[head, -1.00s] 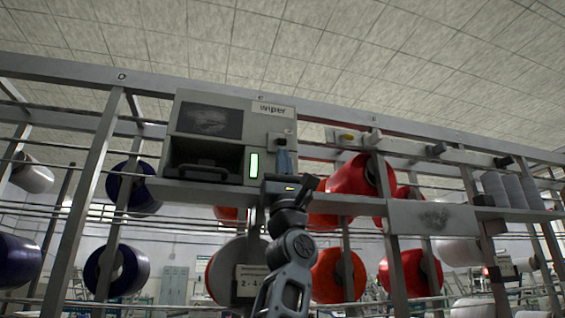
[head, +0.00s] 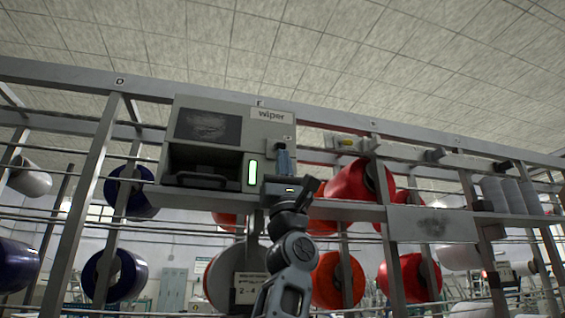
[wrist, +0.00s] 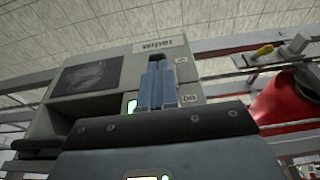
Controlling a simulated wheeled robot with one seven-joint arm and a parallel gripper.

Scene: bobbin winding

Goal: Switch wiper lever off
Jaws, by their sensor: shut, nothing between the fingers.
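The grey wiper box (head: 225,111) is mounted on the frame, with a "wiper" label (head: 270,115) at its upper right. It also shows in the wrist view (wrist: 105,62). A green light (head: 253,173) is lit on its right part, and a piece of it shows in the wrist view (wrist: 132,106). My gripper (head: 282,148) has blue fingers, held together and pointing up in front of the box's right side. They also show in the wrist view (wrist: 159,64). Contact cannot be told.
The box has a dark panel (head: 203,125) and an open recess with a dark handle (head: 203,178). A yellow knob (head: 346,142) sits on the rail to the right. Red spools (head: 352,180) and dark blue spools (head: 118,275) hang around the metal frame.

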